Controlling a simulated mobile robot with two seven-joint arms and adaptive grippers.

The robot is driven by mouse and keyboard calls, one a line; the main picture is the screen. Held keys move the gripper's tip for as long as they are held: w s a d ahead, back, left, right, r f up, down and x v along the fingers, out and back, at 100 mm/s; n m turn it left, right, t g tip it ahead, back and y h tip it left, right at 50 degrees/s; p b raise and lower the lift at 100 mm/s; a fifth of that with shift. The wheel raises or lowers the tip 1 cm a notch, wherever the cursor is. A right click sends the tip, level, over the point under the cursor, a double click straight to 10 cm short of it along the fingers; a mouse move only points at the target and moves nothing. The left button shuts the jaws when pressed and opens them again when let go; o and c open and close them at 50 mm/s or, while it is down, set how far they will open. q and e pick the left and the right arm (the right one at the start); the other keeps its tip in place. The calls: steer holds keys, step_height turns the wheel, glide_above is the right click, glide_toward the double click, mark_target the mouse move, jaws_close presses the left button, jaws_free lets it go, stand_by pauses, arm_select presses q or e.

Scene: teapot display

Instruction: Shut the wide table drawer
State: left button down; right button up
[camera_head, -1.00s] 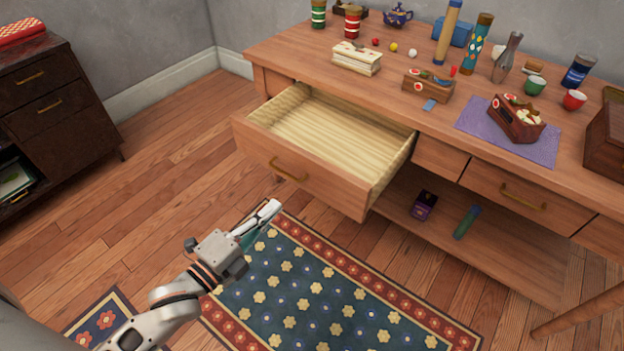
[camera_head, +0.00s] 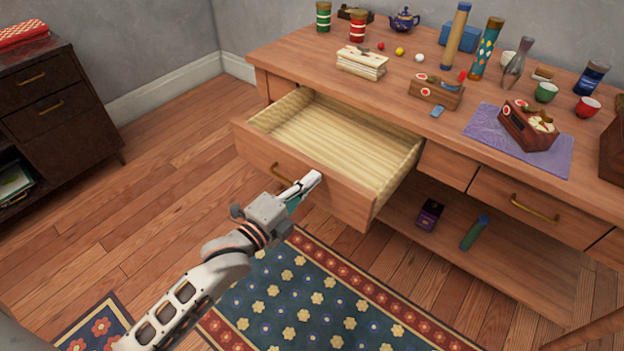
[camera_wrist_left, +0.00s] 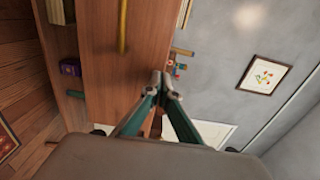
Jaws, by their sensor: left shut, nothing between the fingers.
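The wide table drawer (camera_head: 254,150) stands pulled out at the left of the wooden table, and its inside looks empty. Its brass handle (camera_head: 281,173) is partly hidden behind my left gripper (camera_head: 313,181). That gripper is shut and empty, with its tips in front of the drawer front near its middle; I cannot tell whether they touch it. In the left wrist view the shut fingertips (camera_wrist_left: 160,82) appear close to the edge of a wooden front (camera_wrist_left: 105,120), with a brass handle (camera_wrist_left: 123,25) beyond. My right gripper is not in view.
The table top (camera_head: 300,61) bears canisters, a teapot (camera_head: 404,20), a wooden toolbox-like tray (camera_head: 437,92) and cups. A narrower drawer (camera_head: 530,200) at the right is closed. A low shelf holds a purple box (camera_head: 430,214) and a green cylinder (camera_head: 474,232). A patterned rug covers the floor in front.

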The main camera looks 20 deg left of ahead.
arm_select(q)
steer(key=shift+w+d, duration=0.1)
steer(key=shift+w, duration=0.05)
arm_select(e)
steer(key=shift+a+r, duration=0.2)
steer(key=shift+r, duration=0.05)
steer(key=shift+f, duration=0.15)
